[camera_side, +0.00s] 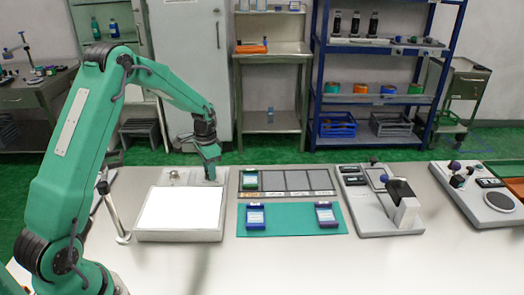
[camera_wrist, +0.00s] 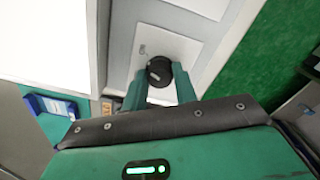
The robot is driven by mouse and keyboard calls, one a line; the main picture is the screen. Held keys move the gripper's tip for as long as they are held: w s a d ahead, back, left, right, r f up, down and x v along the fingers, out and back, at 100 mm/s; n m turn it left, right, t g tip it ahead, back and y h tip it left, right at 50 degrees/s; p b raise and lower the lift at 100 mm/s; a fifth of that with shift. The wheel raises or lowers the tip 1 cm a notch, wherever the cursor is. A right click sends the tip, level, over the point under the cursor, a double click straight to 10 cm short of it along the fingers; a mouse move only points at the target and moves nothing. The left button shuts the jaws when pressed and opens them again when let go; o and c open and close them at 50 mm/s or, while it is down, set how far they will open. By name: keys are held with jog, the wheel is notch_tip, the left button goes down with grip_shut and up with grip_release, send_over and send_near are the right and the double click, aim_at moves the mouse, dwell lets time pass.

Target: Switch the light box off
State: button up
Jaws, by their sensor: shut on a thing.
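The light box (camera_side: 143,234) lies on the bench with its panel glowing bright white. In the wrist view the lit panel (camera_wrist: 45,40) fills the upper left. A round black knob (camera_wrist: 159,70) sits on a pale plate on the box's edge strip. My gripper (camera_wrist: 160,84) has a green finger on each side of the knob and is shut on it. In the side view my gripper (camera_side: 209,176) reaches down at the box's back right corner, and the knob is hidden there.
Right of the box are a green mat (camera_side: 290,222) with two blue-and-white packs and a sectioned tray (camera_side: 310,192). A grey device (camera_side: 385,205) stands further right. A thin metal post (camera_side: 112,213) stands left of the box. The bench front is clear.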

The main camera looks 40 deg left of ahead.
jog(key=n, duration=0.5)
jog(key=shift+n, duration=0.3)
jog(key=n, duration=0.5)
jog(key=shift+r+n, duration=0.1)
jog(key=shift+n, duration=0.2)
jog(key=o, duration=1)
jog(key=shift+c, duration=0.2)
jog(key=shift+r, duration=3.9)
